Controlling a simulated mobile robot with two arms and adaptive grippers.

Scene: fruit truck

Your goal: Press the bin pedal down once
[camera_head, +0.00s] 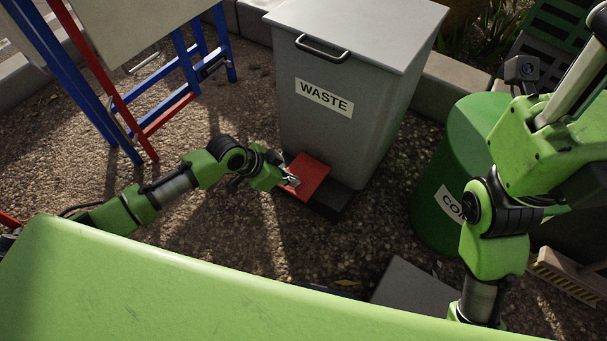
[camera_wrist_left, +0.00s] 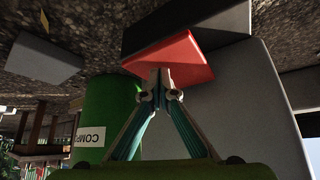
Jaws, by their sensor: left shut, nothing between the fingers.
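The grey waste bin (camera_head: 335,115) stands on the gravel with its lid closed and a WASTE label on its front. Its red pedal (camera_head: 308,175) sticks out at the bottom front, above a dark base (camera_head: 333,200). My left gripper (camera_head: 294,181) is shut and empty, with its fingertips at the pedal's left edge. In the left wrist view the shut fingertips (camera_wrist_left: 161,92) overlap the red pedal (camera_wrist_left: 172,55); whether they press on it I cannot tell. My right arm shows at the right, but its gripper is out of view.
A green bin (camera_head: 440,185) with a partly hidden label stands right of the waste bin. A blue and red metal frame (camera_head: 125,100) stands at the left. A grey slab (camera_head: 412,288) lies in front. Gravel around the pedal is open.

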